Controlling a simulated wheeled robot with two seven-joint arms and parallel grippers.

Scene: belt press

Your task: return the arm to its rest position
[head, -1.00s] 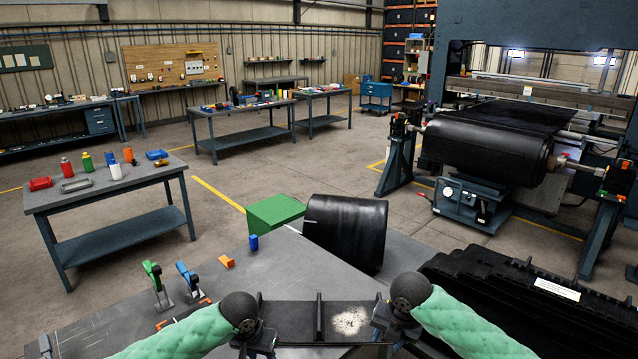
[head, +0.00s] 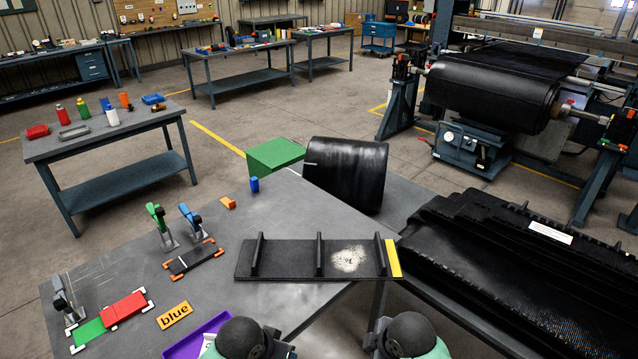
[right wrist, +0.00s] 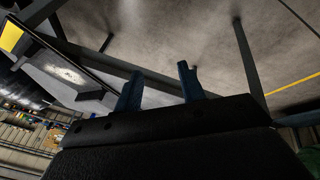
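My two arms show at the bottom edge of the head view, each with a dark round wrist joint. My right gripper (head: 376,338) is in front of the table's near right part. In the right wrist view its two fingers (right wrist: 160,80) stand apart with nothing between them. My left gripper (head: 286,346) is low at the bottom centre, near a purple tray (head: 180,350). Its fingers are mostly hidden or cut off, so I cannot tell its opening. No held object shows at either gripper.
A black ridged belt piece (head: 480,262) lies at right. A black roll (head: 345,176) stands beyond the table.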

